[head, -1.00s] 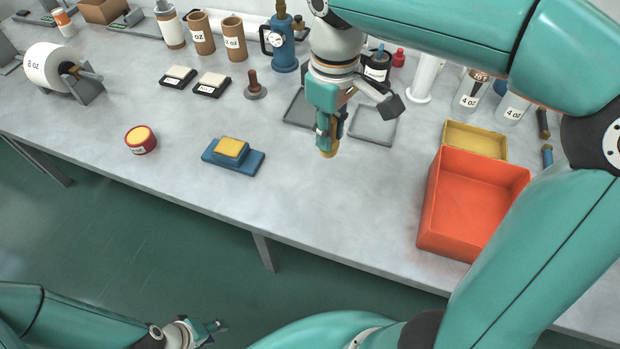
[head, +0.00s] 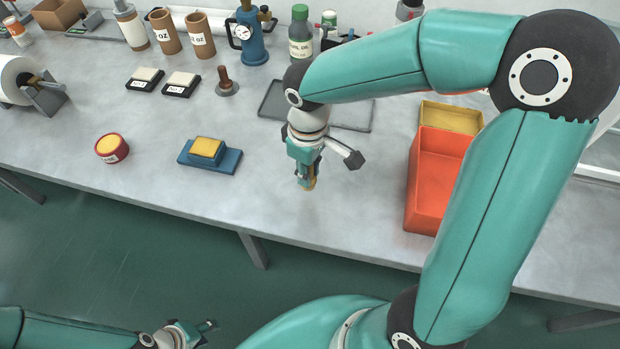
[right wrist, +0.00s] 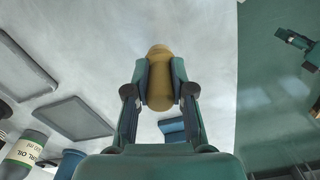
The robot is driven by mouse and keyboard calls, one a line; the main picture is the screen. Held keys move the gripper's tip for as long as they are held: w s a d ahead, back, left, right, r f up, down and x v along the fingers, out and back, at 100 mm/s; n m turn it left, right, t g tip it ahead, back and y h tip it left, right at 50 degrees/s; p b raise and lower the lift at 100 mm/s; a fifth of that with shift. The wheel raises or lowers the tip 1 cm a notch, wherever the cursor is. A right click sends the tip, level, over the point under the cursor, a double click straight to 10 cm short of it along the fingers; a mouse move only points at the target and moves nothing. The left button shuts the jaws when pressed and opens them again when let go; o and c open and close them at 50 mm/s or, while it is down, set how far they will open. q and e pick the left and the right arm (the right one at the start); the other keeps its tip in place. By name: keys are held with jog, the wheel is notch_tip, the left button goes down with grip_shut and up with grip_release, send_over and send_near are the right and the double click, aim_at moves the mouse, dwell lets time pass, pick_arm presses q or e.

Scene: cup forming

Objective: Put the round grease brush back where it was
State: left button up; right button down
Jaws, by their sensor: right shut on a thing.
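My right gripper (head: 307,176) is shut on a tan, rounded wooden-looking piece (right wrist: 159,78), which I take to be the round grease brush. In the right wrist view it sits between the two fingers with its rounded end sticking out past them.
Two grey trays, one on the left (head: 272,106) and one on the right (head: 352,122), lie behind my right gripper. A blue holder with a yellow block (head: 207,148) and a red tin (head: 111,148) are to the left. An orange bin (head: 430,170) and a yellow tray (head: 452,116) stand right.

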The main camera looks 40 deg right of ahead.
jog(key=shift+f, duration=1.95)
jog(key=shift+f, duration=0.2)
jog(key=c, duration=1)
grip_release()
jog(key=shift+r, duration=0.1)
jog(key=shift+r, duration=0.1)
jog(key=shift+r, duration=0.2)
notch_tip(320, 180, up, 12)
jog(key=shift+f, duration=0.2)
